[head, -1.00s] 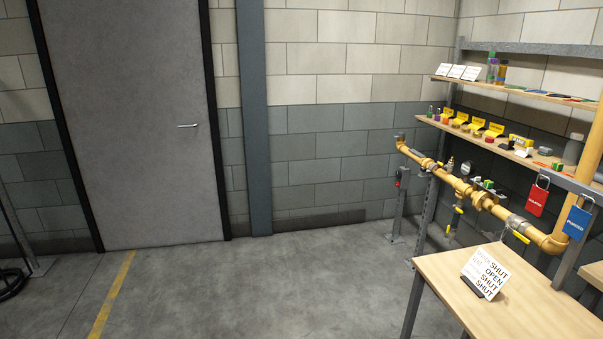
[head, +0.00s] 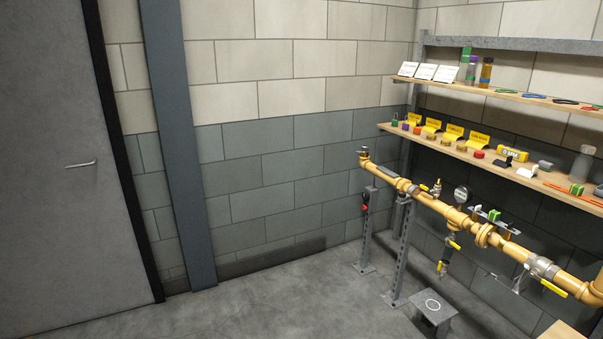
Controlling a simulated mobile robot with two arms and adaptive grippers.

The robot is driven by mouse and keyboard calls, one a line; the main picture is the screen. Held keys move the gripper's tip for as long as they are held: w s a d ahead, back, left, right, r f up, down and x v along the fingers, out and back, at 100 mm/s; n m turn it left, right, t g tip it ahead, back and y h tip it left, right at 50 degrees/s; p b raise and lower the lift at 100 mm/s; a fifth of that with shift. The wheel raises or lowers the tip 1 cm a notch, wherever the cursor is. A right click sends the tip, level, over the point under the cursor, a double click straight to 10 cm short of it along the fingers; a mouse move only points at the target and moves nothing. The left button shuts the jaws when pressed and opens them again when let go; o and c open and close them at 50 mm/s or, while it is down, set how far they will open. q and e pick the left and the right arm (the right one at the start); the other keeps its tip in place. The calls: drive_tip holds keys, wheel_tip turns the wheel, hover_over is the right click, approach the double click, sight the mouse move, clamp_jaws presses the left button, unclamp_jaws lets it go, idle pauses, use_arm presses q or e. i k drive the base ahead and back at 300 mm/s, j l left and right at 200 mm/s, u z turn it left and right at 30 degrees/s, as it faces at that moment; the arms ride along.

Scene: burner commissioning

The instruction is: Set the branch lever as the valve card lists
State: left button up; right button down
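A yellow gas pipe (head: 522,254) runs along the right wall on grey posts. Several valves with yellow levers sit on it. One yellow lever (head: 441,267) is on a thin branch hanging below the pipe, pointing steeply down. Another yellow lever (head: 454,244) is just above it, close to the pipe. A larger yellow lever (head: 554,288) slants down to the right from a grey valve (head: 541,266). A small lever (head: 424,187) sits on top near the left post. The valve card is out of view now. Neither of my grippers is in view.
A low grey stand (head: 433,308) with a white ring on top is on the floor below the pipe. Shelves (head: 468,150) with caps, yellow tags and vials are above the pipe. A wooden table corner (head: 566,330) is at the bottom right. The floor (head: 290,300) left is clear.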

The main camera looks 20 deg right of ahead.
sight(533, 274)
drive_tip(key=i+l+z, duration=0.1)
drive_tip(key=i+z, duration=0.65)
drive_tip(key=i+j+z, duration=0.2)
drive_tip(key=i+z, duration=0.2)
drive_tip(key=i+j+z, duration=0.4)
drive_tip(key=i+l, duration=0.05)
drive_tip(key=l, duration=0.05)
